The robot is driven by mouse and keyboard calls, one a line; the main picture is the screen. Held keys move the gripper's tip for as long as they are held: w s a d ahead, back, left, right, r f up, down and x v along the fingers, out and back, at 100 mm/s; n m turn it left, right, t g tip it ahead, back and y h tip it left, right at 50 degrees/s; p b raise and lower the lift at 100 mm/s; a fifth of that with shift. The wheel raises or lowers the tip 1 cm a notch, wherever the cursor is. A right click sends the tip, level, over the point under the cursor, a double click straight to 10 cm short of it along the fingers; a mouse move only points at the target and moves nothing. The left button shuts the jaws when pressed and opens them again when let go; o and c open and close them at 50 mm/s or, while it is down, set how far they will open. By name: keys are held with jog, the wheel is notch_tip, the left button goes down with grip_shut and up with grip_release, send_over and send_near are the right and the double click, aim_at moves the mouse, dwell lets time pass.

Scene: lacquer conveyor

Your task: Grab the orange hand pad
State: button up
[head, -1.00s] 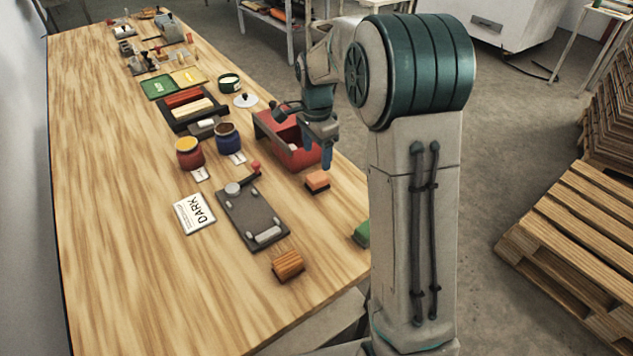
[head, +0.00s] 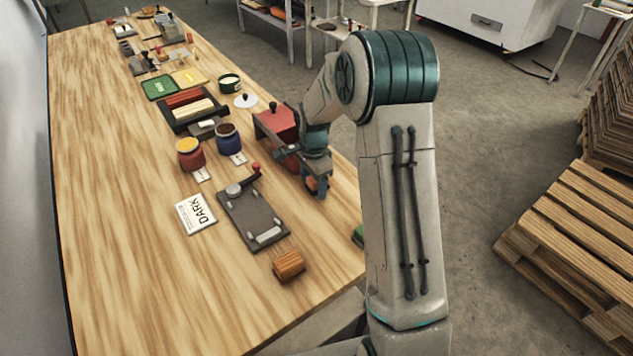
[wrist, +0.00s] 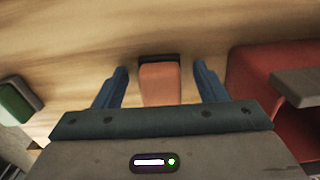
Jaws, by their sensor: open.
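The orange hand pad (wrist: 160,84) is a small orange block with a dark edge. In the wrist view it lies on the wooden table between the two blue fingers of my gripper (wrist: 160,88), with a gap on each side. My gripper is open. In the head view my gripper (head: 316,186) is down at the table beside the red bin, and it hides most of the orange hand pad (head: 312,183).
The red bin (wrist: 258,80) stands close to one finger; it also shows in the head view (head: 277,122). A green pad (wrist: 15,102) lies on the other side. A dark clamp board (head: 252,220) and a wooden block (head: 289,264) lie nearby.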

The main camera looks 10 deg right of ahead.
jog(key=c, duration=1.1)
jog(key=shift+o, duration=0.2)
jog(key=shift+r, duration=0.1)
